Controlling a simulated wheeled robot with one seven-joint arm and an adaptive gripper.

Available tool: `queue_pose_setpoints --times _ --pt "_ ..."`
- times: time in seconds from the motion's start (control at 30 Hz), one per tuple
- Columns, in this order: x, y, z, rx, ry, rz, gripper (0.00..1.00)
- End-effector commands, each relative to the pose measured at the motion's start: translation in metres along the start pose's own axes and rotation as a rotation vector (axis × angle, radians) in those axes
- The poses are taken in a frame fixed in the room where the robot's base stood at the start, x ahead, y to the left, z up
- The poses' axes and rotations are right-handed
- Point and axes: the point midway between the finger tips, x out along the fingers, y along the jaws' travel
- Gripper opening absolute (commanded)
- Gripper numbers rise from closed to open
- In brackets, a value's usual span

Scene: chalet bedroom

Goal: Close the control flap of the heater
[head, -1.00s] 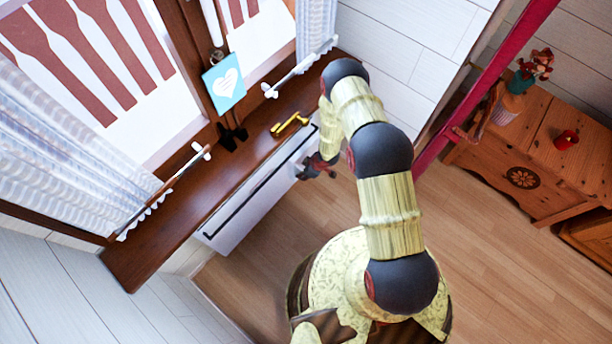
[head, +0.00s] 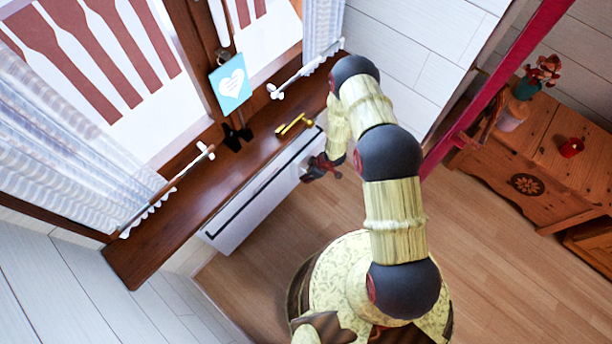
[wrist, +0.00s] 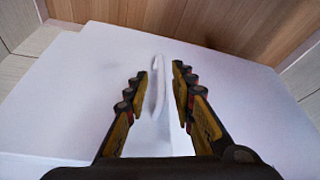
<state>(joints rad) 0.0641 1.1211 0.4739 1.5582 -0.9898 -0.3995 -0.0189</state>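The white heater (head: 232,222) hangs on the wall under the wooden windowsill, with a dark slot line along its top. My gripper (head: 312,170) is at the heater's right end in the head view. In the wrist view the white heater casing (wrist: 60,105) fills most of the picture. A thin white upright piece, apparently the control flap (wrist: 160,90), stands out from it between my two fingers. My gripper (wrist: 160,80) has its fingers apart, one on each side of the flap. The right finger is close to a white edge; I cannot tell whether it touches.
The brown windowsill (head: 150,250) overhangs the heater, with a yellow object (head: 292,124) and a blue heart card (head: 230,83) by it. A red post (head: 490,100) and a wooden cabinet (head: 560,150) stand to the right. The wooden floor (head: 265,240) before the heater is clear.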

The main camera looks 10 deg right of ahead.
Motion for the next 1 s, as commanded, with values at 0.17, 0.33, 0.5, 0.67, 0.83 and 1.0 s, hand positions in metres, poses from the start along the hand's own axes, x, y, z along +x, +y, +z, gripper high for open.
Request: queue_pose_setpoints --times 0.17,0.33,0.5,0.67,0.83,1.0 --pt "-0.035 0.001 -0.001 0.0 0.001 0.002 0.25" --pt "-0.066 0.0 0.0 -0.001 0.0 0.0 0.25" --pt "-0.088 0.001 -0.001 -0.001 0.001 0.001 0.25" --pt "-0.099 0.0 0.0 -0.001 0.0 0.0 0.25" --pt "-0.1 0.0 0.0 -0.001 0.0 0.0 0.25" --pt "-0.1 0.0 0.0 -0.001 0.0 -0.001 0.25"
